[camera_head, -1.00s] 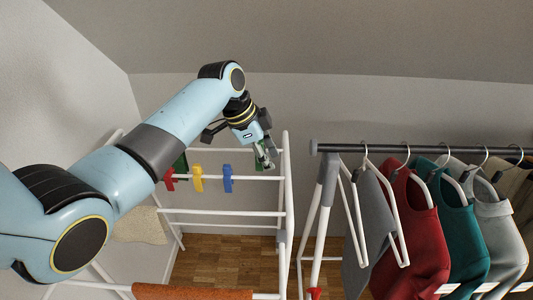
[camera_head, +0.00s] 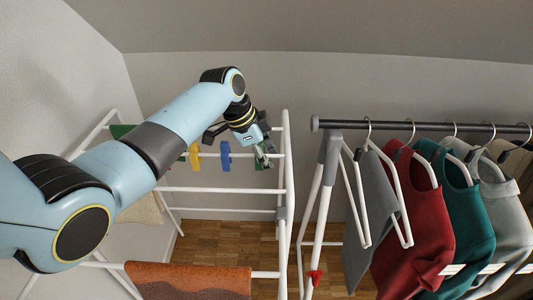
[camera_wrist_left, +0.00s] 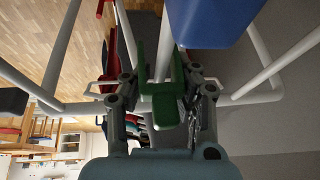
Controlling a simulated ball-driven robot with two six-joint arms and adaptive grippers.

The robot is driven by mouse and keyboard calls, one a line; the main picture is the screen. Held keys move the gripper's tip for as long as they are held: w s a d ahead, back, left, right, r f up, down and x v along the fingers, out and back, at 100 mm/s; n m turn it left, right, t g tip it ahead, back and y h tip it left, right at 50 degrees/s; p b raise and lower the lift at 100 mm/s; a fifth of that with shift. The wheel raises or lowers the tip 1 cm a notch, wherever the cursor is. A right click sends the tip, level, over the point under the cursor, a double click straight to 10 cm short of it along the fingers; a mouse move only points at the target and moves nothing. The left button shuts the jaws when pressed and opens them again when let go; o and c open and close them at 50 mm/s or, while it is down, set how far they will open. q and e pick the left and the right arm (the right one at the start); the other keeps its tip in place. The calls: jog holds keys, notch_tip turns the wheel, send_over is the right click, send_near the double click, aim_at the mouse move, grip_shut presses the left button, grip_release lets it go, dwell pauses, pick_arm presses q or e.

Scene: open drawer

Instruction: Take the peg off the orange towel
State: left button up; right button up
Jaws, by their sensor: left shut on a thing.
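The orange towel (camera_head: 190,281) hangs over the front bar of a white drying rack at the bottom of the head view. I see no peg on the part of it that shows. My left gripper (camera_head: 263,158) is well beyond the towel, at the right end of a farther bar. It is shut on a green peg (camera_wrist_left: 167,106), which shows between its fingers in the left wrist view. The peg's prongs point to a white bar; I cannot tell whether they still clasp it. My right gripper is out of view.
A yellow peg (camera_head: 195,154) and a blue peg (camera_head: 226,155) sit on the bar left of my gripper. A clothes rail (camera_head: 420,126) with hanging garments stands right of the rack (camera_head: 287,190).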

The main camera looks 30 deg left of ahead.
pick_arm(q)
jog(key=shift+f, duration=0.1)
jog(key=o, duration=1)
jog(key=shift+c, duration=0.2)
jog(key=v, duration=1.2)
